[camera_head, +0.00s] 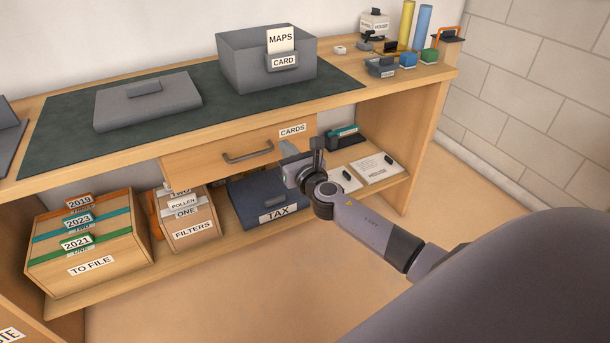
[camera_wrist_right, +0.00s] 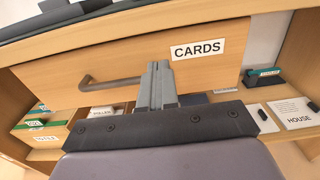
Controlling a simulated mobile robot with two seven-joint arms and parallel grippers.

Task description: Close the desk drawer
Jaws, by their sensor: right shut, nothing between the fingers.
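The wooden desk drawer (camera_head: 212,158) sits under the desktop's front edge. It has a dark bar handle (camera_head: 248,152) and a CARDS label (camera_head: 292,131). Its front looks close to the desk edge; I cannot tell whether a small gap remains. My right gripper (camera_head: 287,149) is shut and empty at the right part of the drawer front, right of the handle and below the label. In the right wrist view, the shut fingers (camera_wrist_right: 158,72) point at the drawer front (camera_wrist_right: 125,55), between the handle (camera_wrist_right: 108,83) and the label (camera_wrist_right: 197,49). Contact is unclear. My left gripper is not in view.
On the desktop are a grey MAPS card box (camera_head: 240,66) and a flat grey case (camera_head: 145,101) on a dark mat. The lower shelf holds a TO FILE box (camera_head: 120,247), a FILTERS box (camera_head: 190,237) and a blue TAX box (camera_head: 243,208). The floor in front is clear.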

